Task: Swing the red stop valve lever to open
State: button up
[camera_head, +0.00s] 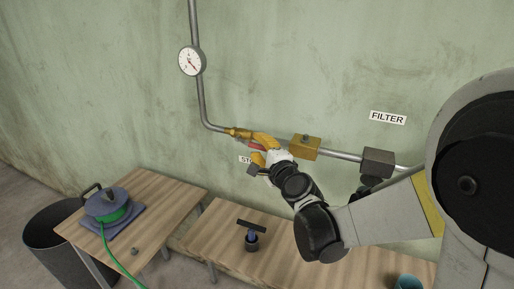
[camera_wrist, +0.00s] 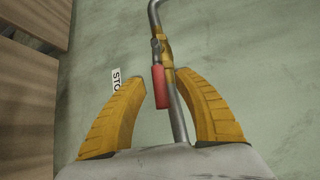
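The red lever (camera_wrist: 159,87) of the stop valve lies along the grey pipe in the wrist view, with its free end toward my gripper. The brass valve body (camera_wrist: 160,48) is at the lever's far end. My gripper (camera_wrist: 162,85) has its two yellow fingers spread, one on each side of the lever and pipe. The lever's free end is between the fingers, and I see gaps on both sides. In the head view my gripper (camera_head: 258,147) is at the pipe just right of the brass valve (camera_head: 238,132), and only a little red (camera_head: 256,145) shows between the fingers.
The pipe (camera_head: 340,154) runs along the wall, with a brass block (camera_head: 305,147) and a dark filter (camera_head: 377,162) to the right. A round gauge (camera_head: 191,60) is above left.

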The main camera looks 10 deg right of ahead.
grip_shut()
jog(key=shift+r+p, duration=0.3)
jog(key=shift+p, duration=0.3)
grip_release()
